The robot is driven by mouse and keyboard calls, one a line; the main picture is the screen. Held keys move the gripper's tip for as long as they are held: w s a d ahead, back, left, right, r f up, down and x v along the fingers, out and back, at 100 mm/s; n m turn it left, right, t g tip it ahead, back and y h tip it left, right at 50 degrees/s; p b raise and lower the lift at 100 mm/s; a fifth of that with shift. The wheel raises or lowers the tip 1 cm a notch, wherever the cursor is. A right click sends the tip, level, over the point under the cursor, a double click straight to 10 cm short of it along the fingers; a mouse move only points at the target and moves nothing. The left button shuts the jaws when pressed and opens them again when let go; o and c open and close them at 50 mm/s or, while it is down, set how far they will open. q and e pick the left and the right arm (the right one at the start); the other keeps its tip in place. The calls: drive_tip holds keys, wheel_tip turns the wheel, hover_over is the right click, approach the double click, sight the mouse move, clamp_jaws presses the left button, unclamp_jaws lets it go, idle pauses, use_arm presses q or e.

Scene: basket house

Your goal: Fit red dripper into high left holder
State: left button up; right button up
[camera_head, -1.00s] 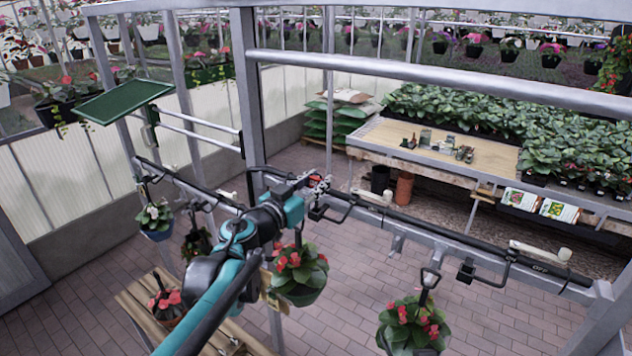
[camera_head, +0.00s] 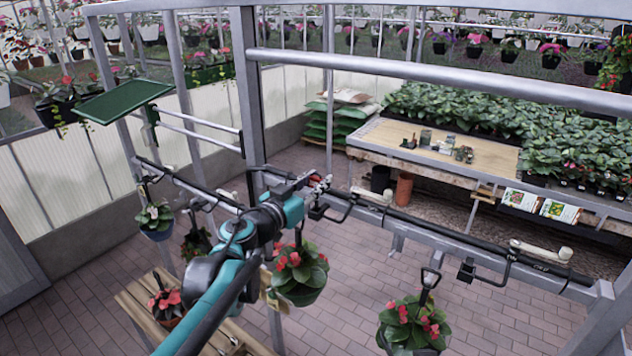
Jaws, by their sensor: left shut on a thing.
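My left arm comes in from the bottom left. Its gripper (camera_head: 321,184) is beside the dark rail, near a black bracket (camera_head: 319,211). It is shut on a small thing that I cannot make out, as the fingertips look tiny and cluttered. I cannot pick out the red dripper with certainty. Which fitting is the high left holder is also unclear. Another black bracket (camera_head: 467,271) sits further right on the rail. My right gripper is not in view.
A dark rail (camera_head: 428,229) runs across the frame. Potted red-flowered plants hang below it, one (camera_head: 299,275) just under my left wrist and another (camera_head: 412,325) further right. A wooden bench (camera_head: 140,296) stands bottom left. A green panel (camera_head: 122,101) is at upper left.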

sight(315, 201)
use_arm(q)
drive_tip(key=shift+f+b, duration=1)
drive_tip(key=shift+f, duration=0.35)
drive_tip(key=shift+f+b, duration=1.15)
drive_tip(key=shift+f, duration=0.35)
drive_tip(key=o, duration=0.9)
drive_tip(key=shift+c, duration=0.2)
drive_tip(key=shift+a, duration=0.1)
drive_tip(key=v, duration=1.2)
